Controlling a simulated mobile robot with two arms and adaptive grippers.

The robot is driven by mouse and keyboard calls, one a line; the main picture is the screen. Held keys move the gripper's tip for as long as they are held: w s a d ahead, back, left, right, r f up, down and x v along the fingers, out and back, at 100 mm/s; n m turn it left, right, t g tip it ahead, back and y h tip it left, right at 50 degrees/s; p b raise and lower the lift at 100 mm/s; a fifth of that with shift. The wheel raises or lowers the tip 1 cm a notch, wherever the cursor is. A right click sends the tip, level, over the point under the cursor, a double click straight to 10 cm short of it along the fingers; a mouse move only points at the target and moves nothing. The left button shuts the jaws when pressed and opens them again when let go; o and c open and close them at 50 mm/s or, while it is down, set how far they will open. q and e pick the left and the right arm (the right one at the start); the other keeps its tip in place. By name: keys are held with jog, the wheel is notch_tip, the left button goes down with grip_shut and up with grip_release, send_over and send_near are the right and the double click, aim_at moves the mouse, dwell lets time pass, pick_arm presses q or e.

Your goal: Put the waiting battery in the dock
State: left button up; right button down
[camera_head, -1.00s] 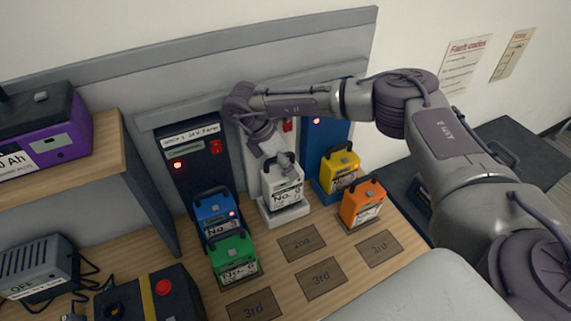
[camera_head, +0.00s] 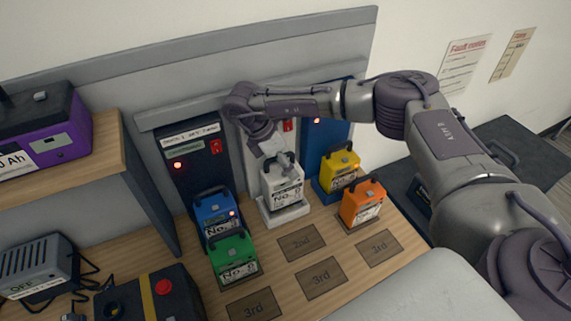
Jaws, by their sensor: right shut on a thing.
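My right gripper (camera_head: 275,158) is shut on the white battery (camera_head: 282,190), at its top handle. The white battery stands upright at the white middle dock (camera_head: 286,217); whether it is fully seated I cannot tell. A yellow battery (camera_head: 340,167) is at the blue right dock (camera_head: 325,130). A green battery (camera_head: 233,257) stands in front of the blue one, and an orange battery (camera_head: 362,204) stands in front of the yellow one. My left gripper is not in view.
Empty marked spots on the wooden bench include one labelled 2nd (camera_head: 301,243) and one labelled 3rd (camera_head: 321,278). A purple battery pack (camera_head: 45,130) sits on a shelf at left. A grey charger (camera_head: 38,265) and a black box with a red button (camera_head: 150,295) are below it.

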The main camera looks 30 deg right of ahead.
jog(key=shift+s+f+b, duration=0.15)
jog(key=shift+f+b, duration=0.5)
jog(key=shift+f, duration=0.2)
jog(key=shift+s+f+b, duration=0.1)
jog(key=shift+f+b, duration=0.55)
jog(key=shift+f, duration=0.2)
dwell(0.7)
jog(key=shift+c, duration=0.8)
grip_release()
jog(key=shift+f, duration=0.15)
